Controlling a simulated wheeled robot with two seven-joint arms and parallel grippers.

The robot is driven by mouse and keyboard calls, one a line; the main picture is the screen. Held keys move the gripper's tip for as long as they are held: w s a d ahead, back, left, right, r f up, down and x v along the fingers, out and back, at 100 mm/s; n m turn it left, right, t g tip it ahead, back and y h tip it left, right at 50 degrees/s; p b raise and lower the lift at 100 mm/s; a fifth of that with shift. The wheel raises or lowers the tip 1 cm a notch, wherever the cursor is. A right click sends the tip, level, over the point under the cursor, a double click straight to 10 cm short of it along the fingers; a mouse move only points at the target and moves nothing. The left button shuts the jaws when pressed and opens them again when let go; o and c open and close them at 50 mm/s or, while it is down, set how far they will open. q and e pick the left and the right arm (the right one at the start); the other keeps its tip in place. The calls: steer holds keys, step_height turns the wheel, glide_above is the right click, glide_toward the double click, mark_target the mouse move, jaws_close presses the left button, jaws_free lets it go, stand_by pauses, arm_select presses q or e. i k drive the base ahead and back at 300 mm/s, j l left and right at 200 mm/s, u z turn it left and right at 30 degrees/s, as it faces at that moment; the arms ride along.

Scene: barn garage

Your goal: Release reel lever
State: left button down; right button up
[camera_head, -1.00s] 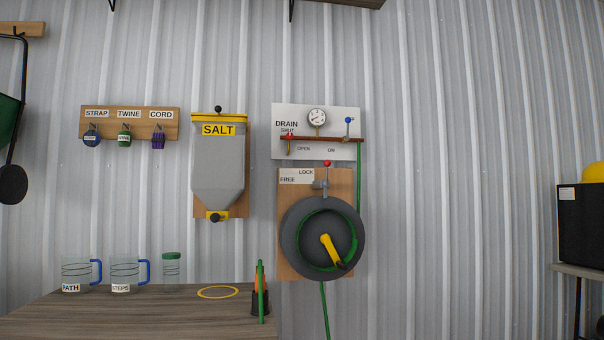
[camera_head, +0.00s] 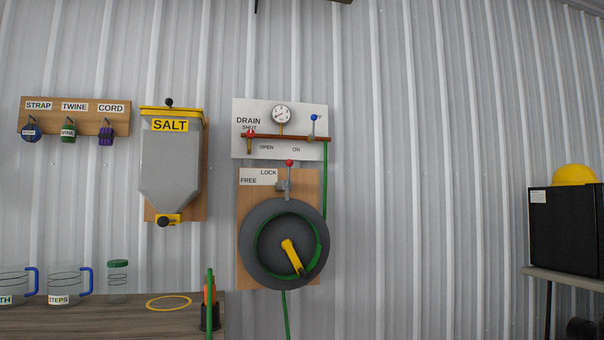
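The reel lever (camera_head: 289,177) is a thin grey rod with a red ball on top, mounted above the hose reel. It stands upright, with its red ball beside the word LOCK on the white LOCK/FREE label (camera_head: 258,177). The grey round hose reel (camera_head: 262,272) holds a coil of green hose (camera_head: 318,258) and has a yellow crank handle (camera_head: 292,256). It hangs on a wooden board (camera_head: 311,187) on the wall. Neither of my grippers is in view.
Above the reel is the white DRAIN panel (camera_head: 245,107) with a gauge and valves. A SALT hopper (camera_head: 172,160) hangs to the left. A wooden table (camera_head: 120,318) with jars and an orange-green tool stands below left. A black box (camera_head: 565,230) with a yellow helmet (camera_head: 575,175) is right.

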mark_target(289, 164)
steer(key=i+l, duration=0.35)
steer(key=i+l+u, duration=0.15)
steer(key=i+l, duration=0.5)
steer(key=l, duration=0.15)
steer(key=i+l+u, duration=0.15)
steer(key=i+l, duration=0.5)
steer(key=l, duration=0.2)
steer(key=i+l+u, duration=0.15)
steer(key=i+l, duration=0.4)
steer(key=l, duration=0.35)
steer(key=u, duration=0.05)
